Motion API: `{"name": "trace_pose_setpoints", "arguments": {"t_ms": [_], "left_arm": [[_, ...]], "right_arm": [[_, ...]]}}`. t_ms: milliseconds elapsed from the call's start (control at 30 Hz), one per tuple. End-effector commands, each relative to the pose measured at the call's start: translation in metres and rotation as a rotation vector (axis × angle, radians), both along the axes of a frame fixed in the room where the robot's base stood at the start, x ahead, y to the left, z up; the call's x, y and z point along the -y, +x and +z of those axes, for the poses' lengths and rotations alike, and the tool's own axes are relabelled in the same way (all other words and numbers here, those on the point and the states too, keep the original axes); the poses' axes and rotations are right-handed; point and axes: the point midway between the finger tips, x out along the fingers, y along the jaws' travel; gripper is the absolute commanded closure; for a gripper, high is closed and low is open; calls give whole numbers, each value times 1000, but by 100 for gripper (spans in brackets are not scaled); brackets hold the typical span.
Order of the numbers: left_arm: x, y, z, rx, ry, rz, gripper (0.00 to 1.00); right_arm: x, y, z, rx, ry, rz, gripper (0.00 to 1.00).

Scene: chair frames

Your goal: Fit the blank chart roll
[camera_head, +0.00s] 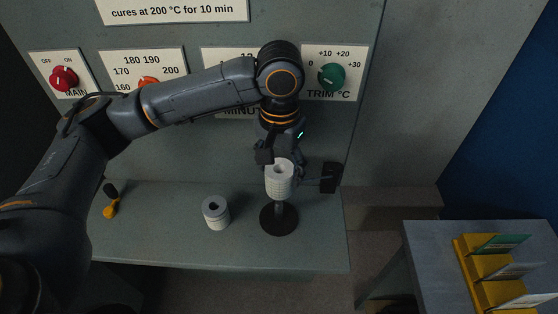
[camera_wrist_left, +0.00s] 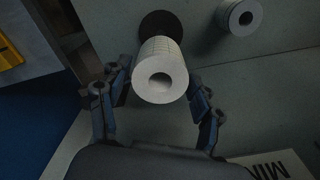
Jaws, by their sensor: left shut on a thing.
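A white roll (camera_head: 279,183) with fine lines around its side stands upright over a dark stand (camera_head: 279,218) with a round base and a short post. My left gripper (camera_head: 286,168) comes down from above and is shut on this roll. In the left wrist view the roll (camera_wrist_left: 160,76) is between the fingers, its hollow end facing the camera. I cannot tell whether the post is inside the roll. A second white roll (camera_head: 215,213) stands on the bench to the left, with a dark hole in its top. My right gripper is not in view.
The grey bench (camera_head: 165,235) has a small yellow and black item (camera_head: 110,203) at left. Behind are red (camera_head: 64,78), orange (camera_head: 148,84) and green (camera_head: 331,77) knobs. A side table (camera_head: 425,240) at right carries a yellow rack (camera_head: 468,265) with cards.

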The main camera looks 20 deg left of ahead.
Motion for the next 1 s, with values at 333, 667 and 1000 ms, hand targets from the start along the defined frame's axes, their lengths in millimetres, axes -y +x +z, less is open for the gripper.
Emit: {"name": "trace_pose_setpoints", "arguments": {"t_ms": [333,667,1000], "left_arm": [[0,0,-37,-2,0,1,67],[0,0,-43,-1,1,0,67],[0,-1,-41,-2,0,1,67]], "right_arm": [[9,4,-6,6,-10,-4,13],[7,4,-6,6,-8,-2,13],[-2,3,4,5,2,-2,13]]}}
